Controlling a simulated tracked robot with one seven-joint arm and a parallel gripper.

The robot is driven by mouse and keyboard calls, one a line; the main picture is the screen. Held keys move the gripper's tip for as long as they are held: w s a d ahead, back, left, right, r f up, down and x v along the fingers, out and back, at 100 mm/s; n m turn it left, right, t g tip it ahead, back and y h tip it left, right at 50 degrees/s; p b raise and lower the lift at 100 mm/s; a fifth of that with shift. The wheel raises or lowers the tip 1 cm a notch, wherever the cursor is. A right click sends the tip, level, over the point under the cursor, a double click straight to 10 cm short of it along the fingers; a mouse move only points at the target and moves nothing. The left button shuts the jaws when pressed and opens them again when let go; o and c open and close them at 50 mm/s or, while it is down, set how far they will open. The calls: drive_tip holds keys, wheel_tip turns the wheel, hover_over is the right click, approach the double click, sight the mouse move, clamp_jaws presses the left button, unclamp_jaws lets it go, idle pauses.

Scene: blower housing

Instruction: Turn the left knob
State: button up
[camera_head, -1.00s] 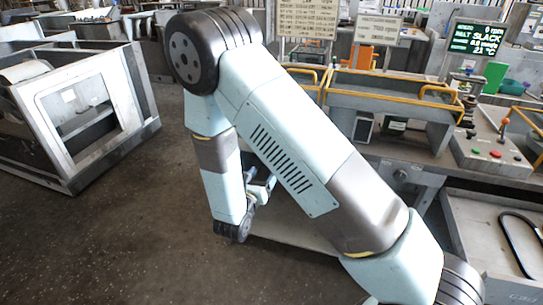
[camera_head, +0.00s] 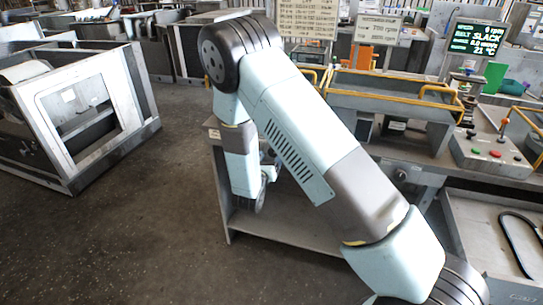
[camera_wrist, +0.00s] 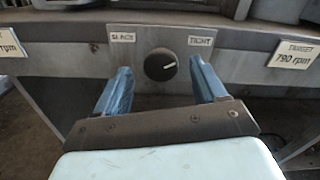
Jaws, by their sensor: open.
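A round black knob (camera_wrist: 160,65) with a pale pointer line sits on a grey panel in the wrist view, between a SLACK label (camera_wrist: 123,37) and a TIGHT label (camera_wrist: 200,41). The pointer line slants up and to the right. My gripper (camera_wrist: 159,68) is open, with one blue finger on each side of the knob. A gap shows between each finger and the knob, and I cannot tell how far off the panel the fingertips are. In the head view my arm hides this knob, and only a little of my gripper (camera_head: 271,166) shows.
A TARGET 790 rpm label (camera_wrist: 296,56) is at the right of the wrist view. The bench has yellow rails (camera_head: 395,81), a button box (camera_head: 490,150) and a display (camera_head: 477,38) reading BELT SLACK. Open floor lies left of the bench.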

drive_tip(key=shift+x, duration=0.95)
drive_tip(key=shift+c, duration=0.5)
drive_tip(key=c, duration=1)
drive_tip(key=shift+o, duration=0.2)
drive_tip(key=m, duration=0.3)
drive_tip(key=shift+m, duration=0.3)
drive_tip(key=shift+s+d+m, duration=0.1)
drive_tip(key=shift+m, duration=1.7)
